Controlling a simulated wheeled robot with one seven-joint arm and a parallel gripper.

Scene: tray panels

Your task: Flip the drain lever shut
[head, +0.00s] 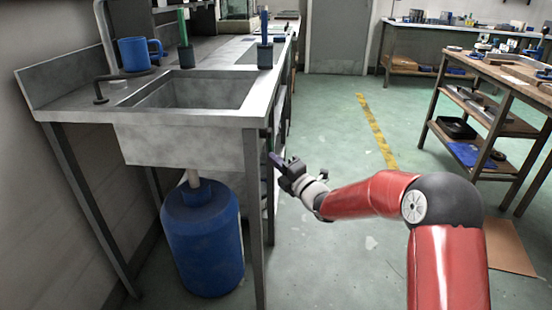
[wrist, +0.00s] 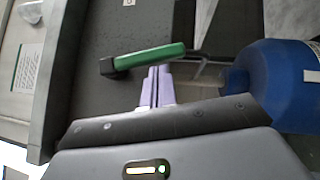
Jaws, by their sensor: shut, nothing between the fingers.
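A green lever (wrist: 150,56), which I take for the drain lever, shows in the wrist view. It lies nearly level across the picture, with a dark pivot block (wrist: 108,66) at its left end and a thin dark rod past its right end. My gripper (wrist: 156,68) is shut and empty, its two purple fingers together. The fingertips are right at the lever's lower edge in the picture; I cannot tell whether they touch. In the head view my gripper (head: 272,157) is beside the sink bench's front right leg, and I cannot make out the lever there.
The steel sink (head: 190,95) stands on the left, with a blue barrel (head: 203,245) under it, also in the wrist view (wrist: 272,85). The bench leg (head: 254,200) is close to my gripper. A blue mug (head: 134,54) stands on top.

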